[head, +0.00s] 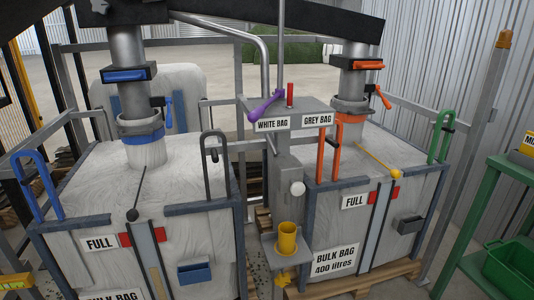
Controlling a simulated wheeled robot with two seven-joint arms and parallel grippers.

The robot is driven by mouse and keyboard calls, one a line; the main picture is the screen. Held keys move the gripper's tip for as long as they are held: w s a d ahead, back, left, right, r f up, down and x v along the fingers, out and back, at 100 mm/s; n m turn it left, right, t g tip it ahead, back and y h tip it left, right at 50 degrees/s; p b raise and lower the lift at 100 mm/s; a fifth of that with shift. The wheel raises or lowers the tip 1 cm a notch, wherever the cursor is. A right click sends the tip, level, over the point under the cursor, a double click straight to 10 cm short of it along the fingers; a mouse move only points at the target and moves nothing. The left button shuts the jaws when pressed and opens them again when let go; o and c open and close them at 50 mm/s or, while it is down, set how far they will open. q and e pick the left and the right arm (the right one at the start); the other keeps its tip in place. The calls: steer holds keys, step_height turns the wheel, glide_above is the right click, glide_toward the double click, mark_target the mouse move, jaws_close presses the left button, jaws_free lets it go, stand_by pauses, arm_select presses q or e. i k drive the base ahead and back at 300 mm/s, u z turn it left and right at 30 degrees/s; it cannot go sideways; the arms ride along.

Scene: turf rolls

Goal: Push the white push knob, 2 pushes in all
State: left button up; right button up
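The white push knob (297,188) is a small round white disc on the grey post between the two bulk bags. It faces toward me, above and to the right of a yellow cup (287,238). Nothing touches it in this view. How far it is pressed in cannot be told. Neither of my grippers shows in the head view.
The left white bag (100,200) and the right bag (380,170) stand in metal frames on both sides. A purple lever (265,106) and a red peg (290,94) are above the knob. A green stand (475,225) is at the right.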

mark_target(297, 189)
steer(key=u, duration=0.5)
steer(key=k, duration=0.6)
steer(key=u, duration=0.35)
steer(key=i, duration=1.2)
steer(key=z, duration=1)
